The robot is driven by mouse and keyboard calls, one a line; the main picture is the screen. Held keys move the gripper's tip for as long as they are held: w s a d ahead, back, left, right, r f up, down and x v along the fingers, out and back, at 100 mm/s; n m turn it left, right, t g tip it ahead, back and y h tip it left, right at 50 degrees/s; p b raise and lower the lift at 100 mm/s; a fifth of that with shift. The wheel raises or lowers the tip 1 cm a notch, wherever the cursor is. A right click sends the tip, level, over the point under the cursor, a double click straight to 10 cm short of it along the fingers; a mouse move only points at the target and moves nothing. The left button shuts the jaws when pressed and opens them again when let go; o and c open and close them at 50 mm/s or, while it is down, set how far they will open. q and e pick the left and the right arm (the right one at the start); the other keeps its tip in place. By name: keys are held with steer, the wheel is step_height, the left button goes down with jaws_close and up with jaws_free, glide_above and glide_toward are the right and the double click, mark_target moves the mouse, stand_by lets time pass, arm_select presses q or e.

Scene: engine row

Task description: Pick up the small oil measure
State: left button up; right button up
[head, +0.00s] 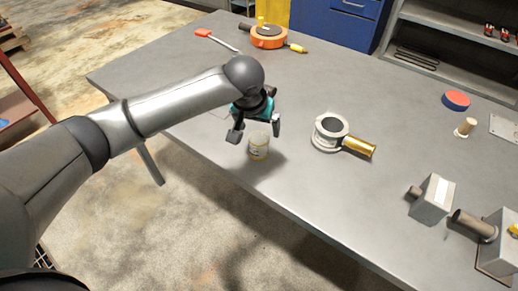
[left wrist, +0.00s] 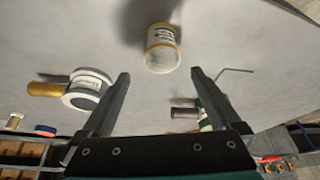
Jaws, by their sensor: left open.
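The small oil measure (head: 258,147) is a little translucent cup with a yellowish band and a pale label, upright near the front edge of the grey table. It also shows in the left wrist view (left wrist: 162,48), beyond the fingertips and centred between them. My left gripper (head: 256,131) is open and empty, pointing down just above and behind the measure in the head view. In the left wrist view its two fingers (left wrist: 160,76) are spread with nothing between them. My right gripper is not in view.
A white round piece with a gold handle (head: 332,131) lies right of the measure. A red-and-blue disc (head: 456,100), a grey box (head: 432,199) and a dark cylinder (head: 474,226) are further right. An orange round item (head: 268,37) lies at the back. The table's front edge is close.

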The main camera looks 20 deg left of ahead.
mark_target(259, 139)
arm_select(q)
steer(key=x, duration=0.2)
steer(key=b+x, duration=0.1)
steer(key=x, duration=0.3)
steer(key=shift+s+a+f, duration=0.15)
steer(key=shift+s+f, duration=0.1)
steer(key=shift+f, duration=0.05)
steer(key=c, duration=1.5)
